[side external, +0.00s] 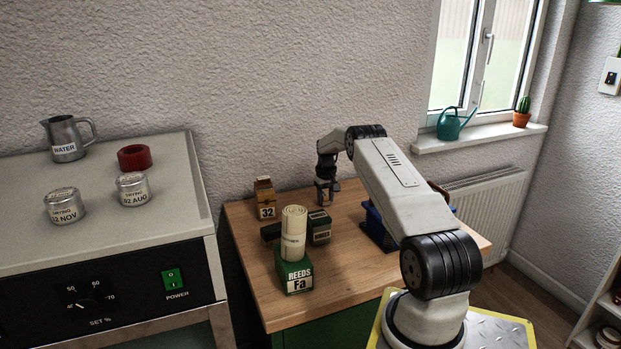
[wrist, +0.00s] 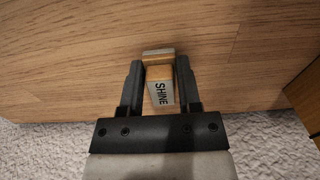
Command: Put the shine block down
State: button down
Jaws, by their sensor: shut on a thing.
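The shine block (wrist: 161,93) shows in the wrist view as a small wood-coloured block with a pale label reading SHINE. My gripper (wrist: 159,68) has one dark finger on each side of it and is shut on it. In the side external view my gripper (side external: 326,187) points down over the back part of the wooden bench top (side external: 360,217). The block is small and partly hidden by the fingers there. I cannot tell whether its underside touches the wood.
A blue object (side external: 378,229) sits right, partly behind my arm. Bare wood lies between.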

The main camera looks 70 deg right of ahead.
aim_at(325, 195)
jog(key=shift+f, duration=0.2)
jog(key=shift+c, duration=1.5)
grip_release()
jog(key=shift+r, duration=0.15)
notch_tip(325, 195, up, 12)
